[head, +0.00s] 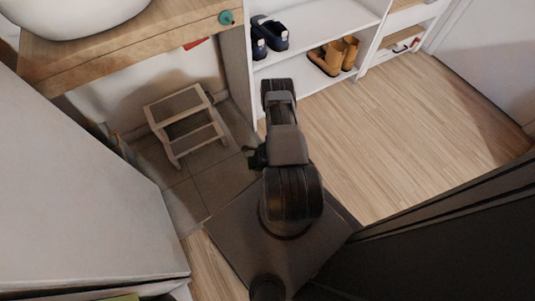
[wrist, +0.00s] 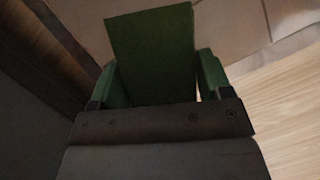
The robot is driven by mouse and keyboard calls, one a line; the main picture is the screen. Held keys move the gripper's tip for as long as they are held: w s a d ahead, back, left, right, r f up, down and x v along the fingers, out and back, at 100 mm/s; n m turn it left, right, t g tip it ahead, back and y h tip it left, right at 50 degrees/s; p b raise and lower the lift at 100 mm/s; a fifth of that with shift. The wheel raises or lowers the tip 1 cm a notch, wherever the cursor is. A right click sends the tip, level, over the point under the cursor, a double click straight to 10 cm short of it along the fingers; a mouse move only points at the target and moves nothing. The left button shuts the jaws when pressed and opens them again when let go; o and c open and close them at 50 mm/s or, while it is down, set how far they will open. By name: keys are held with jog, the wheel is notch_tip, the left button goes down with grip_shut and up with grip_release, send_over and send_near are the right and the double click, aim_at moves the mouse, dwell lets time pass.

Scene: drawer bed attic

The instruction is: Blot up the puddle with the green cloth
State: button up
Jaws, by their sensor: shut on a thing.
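The green cloth (wrist: 152,50) shows in the wrist view as a flat, upright-looking dark green sheet between the two fingers of my gripper (wrist: 161,75). My gripper is shut on it. In the head view my arm reaches forward over the floor and hides its own gripper and the cloth. I see no puddle in either view; it may be hidden behind my arm.
A wooden step stool (head: 186,124) stands on grey tiles (head: 185,203) at left, under a wooden counter (head: 130,43) with a white basin (head: 70,15). A white shoe shelf (head: 300,60) holds blue shoes (head: 270,35) and tan boots (head: 333,56). Wood flooring (head: 410,130) at right is clear.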

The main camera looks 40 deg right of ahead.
jog(key=shift+r+p, duration=0.8)
jog(key=shift+r, duration=0.3)
jog(key=a, duration=0.1)
jog(key=a+r+n, duration=0.1)
jog(key=a+n, duration=0.1)
jog(key=shift+s+a+r+g, duration=0.1)
jog(key=shift+s+r+g, duration=0.05)
jog(key=shift+r+g, duration=0.2)
notch_tip(320, 180, up, 8)
jog(key=w+a+n+g, duration=0.2)
jog(key=a+n, duration=0.1)
jog(key=n, duration=0.3)
notch_tip(320, 180, up, 22)
jog(key=n+g+h, duration=0.3)
jog(key=n+g, duration=0.1)
jog(key=n, duration=0.9)
send_over(252, 165)
jog(key=w+a, duration=0.4)
jog(key=w, duration=0.2)
jog(key=w+a+r+n+p, duration=0.1)
jog(key=w+a+r+n, duration=0.25)
jog(key=a+r, duration=0.45)
notch_tip(252, 165, up, 26)
jog(key=s+d+p, duration=0.1)
jog(key=s+p, duration=0.1)
jog(key=p, duration=3)
jog(key=shift+d+f+h+p, duration=0.15)
jog(key=shift+d+h+p, duration=0.25)
